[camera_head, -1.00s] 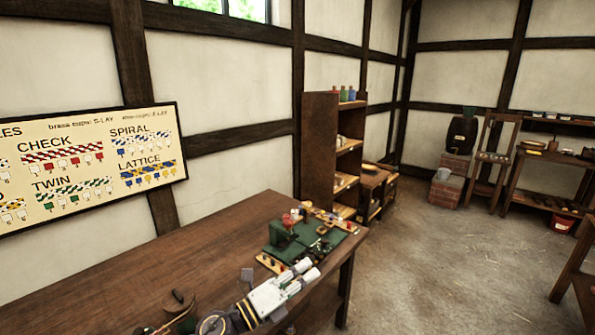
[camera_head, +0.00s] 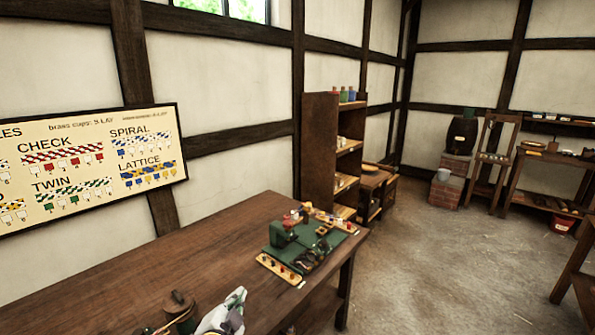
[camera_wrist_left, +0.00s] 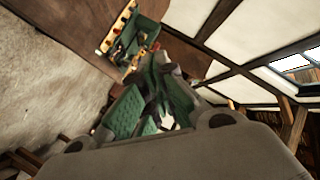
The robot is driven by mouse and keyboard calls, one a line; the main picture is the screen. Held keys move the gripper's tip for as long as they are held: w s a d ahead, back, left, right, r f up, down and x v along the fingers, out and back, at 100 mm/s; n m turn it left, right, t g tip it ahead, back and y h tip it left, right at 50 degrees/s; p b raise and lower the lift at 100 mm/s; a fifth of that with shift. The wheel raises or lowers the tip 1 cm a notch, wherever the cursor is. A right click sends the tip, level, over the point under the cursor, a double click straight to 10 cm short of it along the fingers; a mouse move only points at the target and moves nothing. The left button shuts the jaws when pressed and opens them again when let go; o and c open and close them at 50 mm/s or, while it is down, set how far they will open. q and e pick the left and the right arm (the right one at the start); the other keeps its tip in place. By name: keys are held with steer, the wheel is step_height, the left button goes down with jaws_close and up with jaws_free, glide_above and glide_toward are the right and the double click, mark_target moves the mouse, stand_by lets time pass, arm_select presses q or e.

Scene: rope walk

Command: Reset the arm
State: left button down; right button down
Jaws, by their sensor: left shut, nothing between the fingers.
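My left gripper (camera_head: 228,311) shows only in part at the bottom edge of the head view, low over the front of the wooden bench (camera_head: 150,255). In the left wrist view my left gripper (camera_wrist_left: 155,98) shows its dark fingers with green pads, shut and empty. The green machine (camera_head: 300,240) on the bench's far right end stands apart from it; it also shows in the left wrist view (camera_wrist_left: 138,40), tilted by the camera's angle. My right gripper is in neither view.
A bookcase (camera_head: 320,150) stands behind the bench's far end. A pattern board (camera_head: 90,165) hangs on the wall.

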arm_select(q)
steer(key=s+a+f+n+g, duration=0.35)
steer(key=s+f+g, duration=0.35)
steer(key=s, duration=0.4)
steer(key=s+a+f+n+g, duration=0.3)
steer(key=s+f+n+g, duration=0.2)
steer(key=s+f, duration=0.55)
steer(key=s+f+g, duration=0.1)
steer(key=s+f, duration=0.1)
steer(key=f, duration=1.4)
steer(key=s+f, duration=0.2)
steer(key=f, duration=1.4)
steer(key=s+a+f, duration=0.2)
steer(key=s+f, duration=0.7)
steer(key=s, duration=0.2)
steer(key=s+a+f+g, duration=0.1)
steer(key=s+a+f, duration=0.1)
steer(key=s+f, duration=0.8)
steer(key=shift+s+f+m+y, duration=0.2)
steer(key=shift+s+m+y, duration=0.1)
steer(key=shift+s+m, duration=0.05)
